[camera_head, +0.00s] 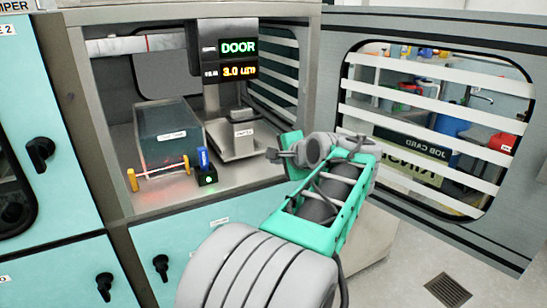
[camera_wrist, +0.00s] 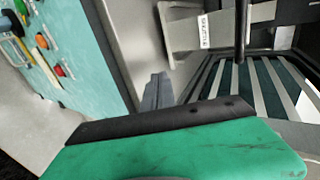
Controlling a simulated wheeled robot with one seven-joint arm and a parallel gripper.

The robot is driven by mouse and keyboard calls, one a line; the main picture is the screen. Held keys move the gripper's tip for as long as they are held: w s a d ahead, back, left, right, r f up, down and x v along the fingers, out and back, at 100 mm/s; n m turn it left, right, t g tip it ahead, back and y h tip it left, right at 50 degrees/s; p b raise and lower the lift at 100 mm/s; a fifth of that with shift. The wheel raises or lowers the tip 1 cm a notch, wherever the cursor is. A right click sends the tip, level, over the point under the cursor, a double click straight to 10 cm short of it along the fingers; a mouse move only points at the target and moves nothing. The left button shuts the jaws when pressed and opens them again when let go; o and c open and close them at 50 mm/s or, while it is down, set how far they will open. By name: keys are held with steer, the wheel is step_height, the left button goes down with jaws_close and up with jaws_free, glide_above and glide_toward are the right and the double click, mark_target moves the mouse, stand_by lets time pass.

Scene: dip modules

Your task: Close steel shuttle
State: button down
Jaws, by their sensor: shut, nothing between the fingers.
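The steel shuttle (camera_head: 236,147) is a grey metal piece with a small white label, on the floor of the open cabinet, below the lit display. In the wrist view a labelled steel part (camera_wrist: 190,32), which looks like the shuttle, is at the top. My gripper (camera_head: 270,155) is just right of the shuttle at the cabinet opening, apart from it as far as I can see. In the wrist view its fingertips (camera_wrist: 157,90) are together with nothing between them.
A dark labelled box (camera_head: 168,132) stands left of the shuttle. In front of it are an orange-ended bar with a red beam (camera_head: 160,173) and a small black box with a green light (camera_head: 207,177). The display (camera_head: 238,47) reads DOOR. A large slatted door (camera_head: 335,100) stands open at right.

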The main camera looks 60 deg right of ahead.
mark_target(256, 149)
steer(key=x, duration=0.6)
steer(key=shift+w+a, duration=0.1)
steer(key=w+d, duration=0.1)
steer(key=w+d+p, duration=0.1)
steer(key=w, duration=0.1)
steer(key=shift+w+d, duration=0.1)
steer(key=shift+w, duration=0.1)
steer(key=w+p, duration=0.1)
steer(key=w+d+p, duration=0.2)
steer(key=w, duration=0.1)
steer(key=shift+d, duration=0.25)
steer(key=shift+r, duration=0.1)
steer(key=shift+a, duration=0.1)
